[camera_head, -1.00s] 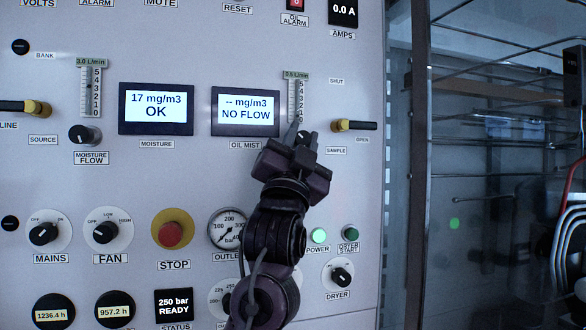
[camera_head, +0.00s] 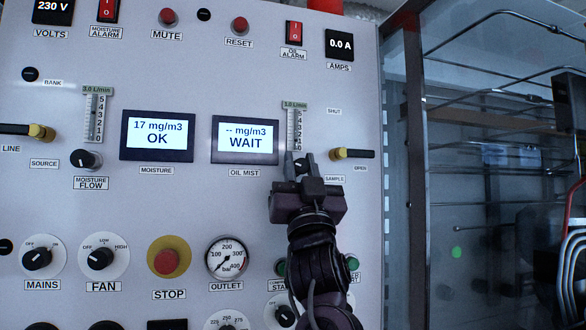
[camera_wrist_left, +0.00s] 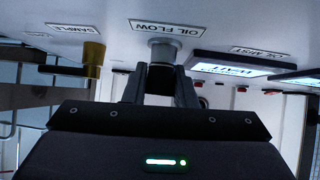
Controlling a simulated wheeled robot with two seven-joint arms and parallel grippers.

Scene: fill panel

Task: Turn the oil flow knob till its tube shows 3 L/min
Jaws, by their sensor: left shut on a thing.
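The oil flow knob (camera_wrist_left: 162,52) shows in the left wrist view under the OIL FLOW label (camera_wrist_left: 166,31). My left gripper (camera_wrist_left: 160,85) is shut on it, one finger on each side. In the head view my left gripper (camera_head: 300,165) covers most of the knob. The oil flow tube (camera_head: 296,128) stands just above it, with a green readout (camera_head: 295,105) that seems to read 1.0 L/min. The oil mist screen (camera_head: 245,140) reads "-- mg/m3 WAIT". My right gripper is not in view.
A yellow-ended sample valve (camera_head: 340,154) sits close to the right of the gripper. The moisture flow knob (camera_head: 86,160) and its tube (camera_head: 96,115), reading 3.0 L/min, are at the left. A glass-sided cabinet (camera_head: 490,180) stands right of the panel.

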